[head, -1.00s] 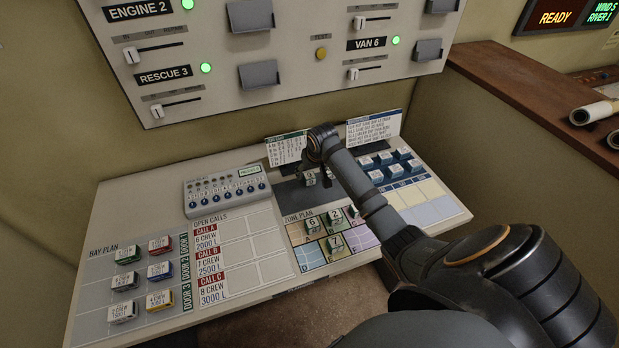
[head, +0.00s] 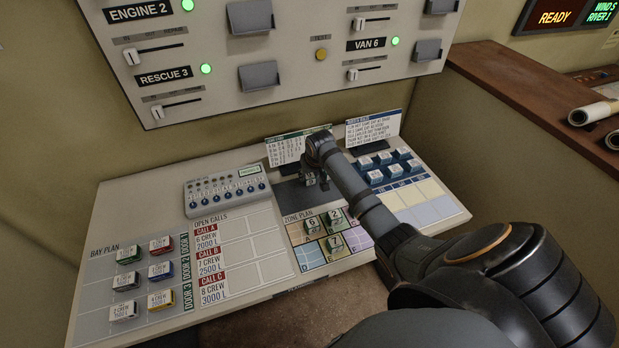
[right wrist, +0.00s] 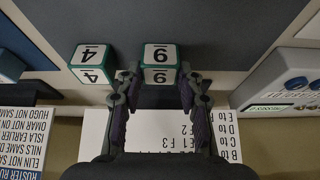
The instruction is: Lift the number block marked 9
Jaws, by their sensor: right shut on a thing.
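The number block marked 9 (right wrist: 161,55) is white-faced with green edges. In the right wrist view its digit stands upside down, with the bar above it. My right gripper (right wrist: 160,90) is shut on it, one finger on each side. A like block marked 4 (right wrist: 93,55) stands just left of it there, apart from the fingers. The two look about level; I cannot tell any gap under the held block. In the head view my right gripper (head: 312,180) is over the dark pad at the console's back, largely hiding the block. My left gripper is out of view.
Blocks marked 6 (head: 312,225) and 7 (head: 335,243) stand on the zone plan in front. Upright cards (head: 374,130) stand behind. Open-call squares (head: 250,250) are empty.

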